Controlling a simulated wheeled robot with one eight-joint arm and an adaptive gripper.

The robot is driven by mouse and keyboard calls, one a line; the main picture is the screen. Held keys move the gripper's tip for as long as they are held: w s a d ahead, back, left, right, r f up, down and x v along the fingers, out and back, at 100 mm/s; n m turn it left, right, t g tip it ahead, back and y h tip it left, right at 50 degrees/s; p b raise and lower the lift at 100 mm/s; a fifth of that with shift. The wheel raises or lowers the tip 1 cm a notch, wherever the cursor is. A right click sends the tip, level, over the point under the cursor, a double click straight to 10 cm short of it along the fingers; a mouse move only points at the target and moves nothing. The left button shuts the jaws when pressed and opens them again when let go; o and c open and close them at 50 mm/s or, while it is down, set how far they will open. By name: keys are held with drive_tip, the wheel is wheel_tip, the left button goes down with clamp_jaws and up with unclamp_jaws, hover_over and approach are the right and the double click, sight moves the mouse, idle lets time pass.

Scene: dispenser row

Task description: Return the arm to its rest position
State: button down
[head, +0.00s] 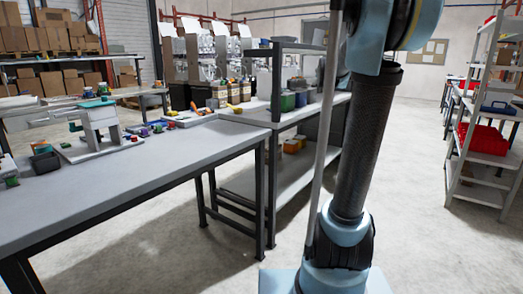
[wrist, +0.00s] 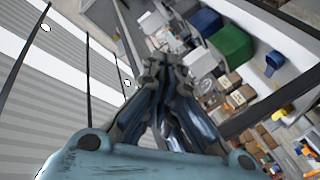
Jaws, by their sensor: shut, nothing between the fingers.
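My gripper (wrist: 165,72) shows in the wrist view with its fingers brought together and nothing between them. It hangs in the air, touching no object. The wrist view is tilted, with the room turned on its side behind the fingers. In the head view my arm (head: 365,140) rises at the right of centre, with a dark tube section and light blue joints. The arm's upper end leaves the top of the picture, so my gripper is hidden from the head view.
A grey workbench (head: 150,170) with small coloured parts and a white fixture (head: 100,125) stands at the left. Behind it is a row of dispensers (head: 205,65). A shelf rack (head: 485,130) with red bins (head: 483,138) stands at the right. Open floor (head: 420,220) lies between the arm and rack.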

drive_tip(key=s+a+f+m+g+y, duration=0.1)
drive_tip(key=s+a+f+g, duration=0.2)
drive_tip(key=s+f, duration=1)
drive_tip(key=s+a+f+m+g+y, duration=0.1)
drive_tip(key=s+f+g, duration=0.5)
drive_tip(key=s+f, duration=0.7)
drive_tip(key=s+a+f+m+g+y, duration=0.1)
drive_tip(key=s+a+f+m+g, duration=0.2)
drive_tip(key=s+f, duration=1)
drive_tip(key=s+a+g, duration=0.2)
drive_tip(key=s+a, duration=0.1)
drive_tip(key=s, duration=0.6)
drive_tip(key=shift+s+f, duration=0.3)
drive_tip(key=shift+s, duration=0.1)
drive_tip(key=shift+a, duration=0.1)
